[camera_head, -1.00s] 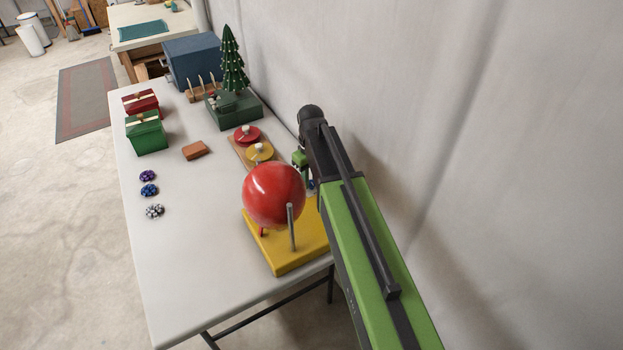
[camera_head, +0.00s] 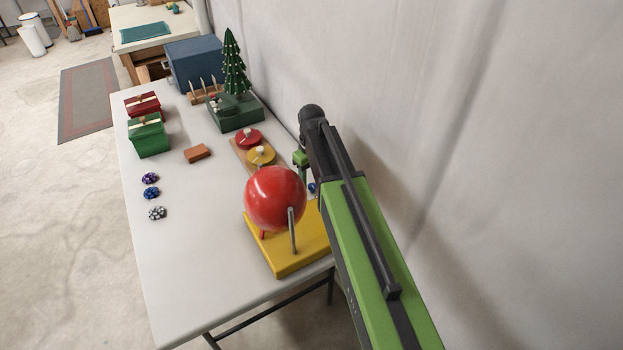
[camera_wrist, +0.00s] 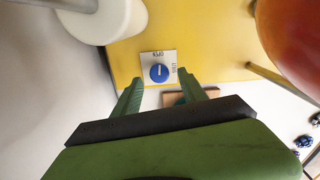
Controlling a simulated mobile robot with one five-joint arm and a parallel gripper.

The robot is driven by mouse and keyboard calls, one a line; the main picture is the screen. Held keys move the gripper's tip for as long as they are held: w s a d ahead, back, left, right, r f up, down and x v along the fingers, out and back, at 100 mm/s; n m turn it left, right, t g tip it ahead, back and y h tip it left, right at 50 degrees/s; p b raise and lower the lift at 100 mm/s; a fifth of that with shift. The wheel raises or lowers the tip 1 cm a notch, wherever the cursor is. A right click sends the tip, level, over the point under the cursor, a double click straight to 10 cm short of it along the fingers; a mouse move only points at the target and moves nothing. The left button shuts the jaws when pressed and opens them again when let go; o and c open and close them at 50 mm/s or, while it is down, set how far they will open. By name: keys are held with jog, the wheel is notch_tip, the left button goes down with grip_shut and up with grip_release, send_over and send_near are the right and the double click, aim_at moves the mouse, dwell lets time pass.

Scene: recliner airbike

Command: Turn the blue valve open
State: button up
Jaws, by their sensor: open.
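The blue valve (camera_wrist: 158,73) is a round knob with a small white mark, on a white plate (camera_wrist: 145,60) with lettering at its top and right edges. I cannot read firmly which way the mark points. The plate is on a yellow base (camera_wrist: 122,62). In the wrist view my gripper (camera_wrist: 161,77) is open, its two green fingers pointing at the valve with the tips at either side; contact cannot be told. In the head view a bit of the blue valve (camera_head: 312,188) shows just below my gripper (camera_head: 303,161), beside the red ball.
A large red ball (camera_head: 275,198) and a grey post (camera_head: 292,230) stand on the yellow base. A white cylinder (camera_wrist: 112,20) is at upper left in the wrist view. Red and yellow discs (camera_head: 261,155) lie behind. A grey wall (camera_head: 480,150) is close on the right. The table's left front is clear.

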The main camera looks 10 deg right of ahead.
aim_at(313, 185)
notch_tip(313, 185, up, 16)
jog(key=p, duration=1.4)
jog(key=shift+f, duration=0.2)
jog(key=f+m+b, duration=0.4)
jog(key=f+b, duration=0.1)
jog(key=f, duration=0.1)
jog(key=f+m+b, duration=0.4)
jog(key=f+b, duration=0.2)
jog(key=f+m+b, duration=0.4)
jog(key=f+b, duration=0.1)
jog(key=b, duration=0.1)
jog(key=shift+d+f, duration=0.2)
jog(key=shift+f, duration=0.2)
jog(key=shift+r, duration=0.1)
grip_shut()
